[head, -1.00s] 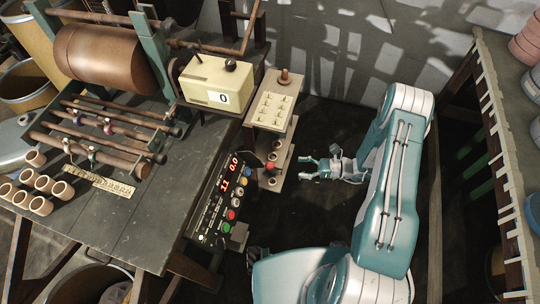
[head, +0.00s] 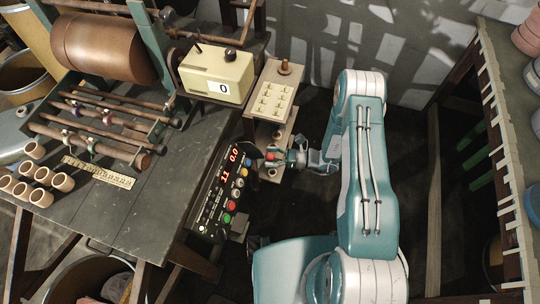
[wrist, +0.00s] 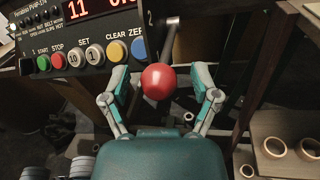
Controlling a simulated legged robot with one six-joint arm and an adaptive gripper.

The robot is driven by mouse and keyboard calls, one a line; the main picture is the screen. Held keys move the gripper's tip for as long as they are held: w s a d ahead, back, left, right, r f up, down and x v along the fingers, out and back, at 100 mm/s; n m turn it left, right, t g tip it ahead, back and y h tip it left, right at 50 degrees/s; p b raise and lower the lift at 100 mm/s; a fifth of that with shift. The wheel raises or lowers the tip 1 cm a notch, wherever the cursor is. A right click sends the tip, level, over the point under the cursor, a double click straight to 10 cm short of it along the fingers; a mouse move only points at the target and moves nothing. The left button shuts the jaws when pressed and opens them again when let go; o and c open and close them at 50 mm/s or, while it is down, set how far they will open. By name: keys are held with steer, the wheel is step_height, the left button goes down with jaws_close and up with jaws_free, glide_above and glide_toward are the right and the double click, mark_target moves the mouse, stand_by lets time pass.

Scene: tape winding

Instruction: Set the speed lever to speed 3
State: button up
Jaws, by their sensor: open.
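The speed lever (wrist: 171,42) is a thin dark rod ending in a red ball knob (wrist: 158,82), beside the right end of the black control panel (wrist: 92,40). A small "2" shows near the lever in the wrist view; no 3 can be made out. My gripper (wrist: 161,76) is open, with one finger on each side of the knob and gaps visible to both. In the head view the gripper (head: 281,157) is at the red knob (head: 269,156), which it partly covers, and the panel (head: 222,188) shows 11 and 0.0.
The panel's coloured buttons (wrist: 95,54) lie left of the gripper. A beige counter box (head: 217,76) reading 0 and a wooden stand with a pegged board (head: 277,92) stand behind. The workbench (head: 140,190) is at left.

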jaws_close()
